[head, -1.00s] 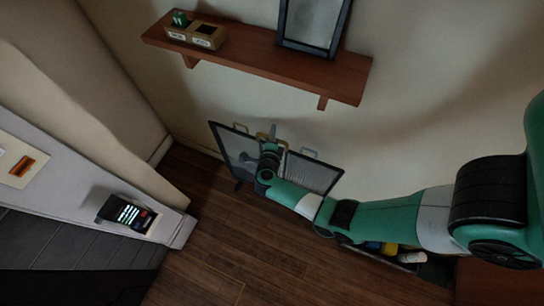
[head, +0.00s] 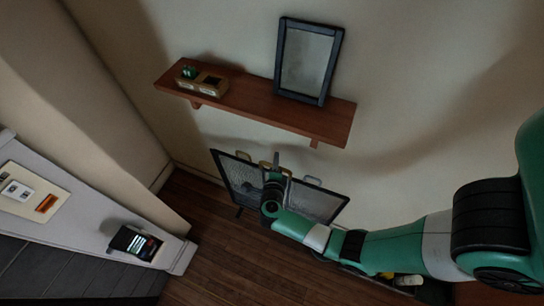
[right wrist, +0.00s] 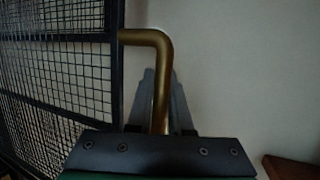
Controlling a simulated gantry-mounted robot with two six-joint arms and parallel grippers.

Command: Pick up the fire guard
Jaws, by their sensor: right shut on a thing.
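The fire guard (head: 318,205) has black-framed dark mesh panels with brass-coloured handles along its top. It stands upright near the wall, below the shelf, in the head view. My right gripper (head: 276,168) is at its top middle, and my arm hides part of the panels. In the right wrist view the mesh panel (right wrist: 58,75) fills the left side. A bent brass handle (right wrist: 148,37) runs from its frame down between the fingers of my right gripper (right wrist: 165,105), which are shut on it. I cannot tell whether the guard's feet touch the floor. My left gripper is not in view.
A wooden shelf (head: 245,100) on the wall above holds a dark picture frame (head: 308,62) and a small box (head: 205,82). A pale ledge (head: 95,235) with a dark device (head: 135,243) stands at left. Bare wooden floor (head: 215,255) lies in front of the guard.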

